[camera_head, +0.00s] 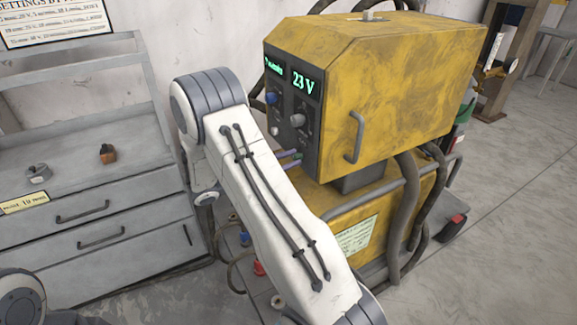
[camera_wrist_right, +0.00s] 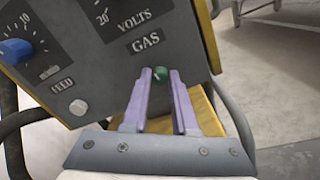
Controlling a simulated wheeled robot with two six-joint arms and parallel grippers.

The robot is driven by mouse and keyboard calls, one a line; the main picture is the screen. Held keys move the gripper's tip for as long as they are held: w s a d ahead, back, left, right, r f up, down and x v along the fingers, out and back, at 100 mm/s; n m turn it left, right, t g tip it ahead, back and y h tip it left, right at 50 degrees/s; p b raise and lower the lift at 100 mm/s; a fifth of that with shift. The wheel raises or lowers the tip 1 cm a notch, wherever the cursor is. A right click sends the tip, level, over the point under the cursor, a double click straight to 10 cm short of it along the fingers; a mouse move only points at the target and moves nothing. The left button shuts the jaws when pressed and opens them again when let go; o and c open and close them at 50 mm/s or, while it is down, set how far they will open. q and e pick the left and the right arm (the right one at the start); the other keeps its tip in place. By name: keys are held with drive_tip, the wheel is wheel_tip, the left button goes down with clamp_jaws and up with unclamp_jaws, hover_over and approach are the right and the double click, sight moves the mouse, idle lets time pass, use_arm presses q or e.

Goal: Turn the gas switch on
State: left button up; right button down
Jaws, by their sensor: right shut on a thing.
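The gas switch (camera_wrist_right: 160,77) is a small round green knob with a pale mark, below the word GAS on the dark panel of the yellow welding machine (camera_head: 410,75). My right gripper (camera_wrist_right: 159,84) has its two purple fingers on either side of the knob and is shut on it. My left gripper is out of view.
A blue knob (camera_wrist_right: 15,51) and a white FEED button (camera_wrist_right: 78,107) sit left of the switch. The display (camera_head: 303,84) reads 23 V. A grey drawer cabinet (camera_head: 110,225) stands at left. Thick hoses (camera_head: 405,215) hang beside the machine.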

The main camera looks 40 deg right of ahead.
drive_tip(key=shift+f+m+b, duration=0.25)
drive_tip(key=shift+m+b, duration=0.5)
drive_tip(key=shift+m, duration=0.25)
drive_tip(key=shift+m+b, duration=5.1)
drive_tip(key=shift+b, duration=0.7)
drive_tip(key=shift+r, duration=0.1)
drive_tip(key=c, duration=0.7)
unclamp_jaws()
drive_tip(key=shift+a, duration=0.15)
drive_tip(key=v, duration=1)
drive_tip(key=shift+a, duration=0.15)
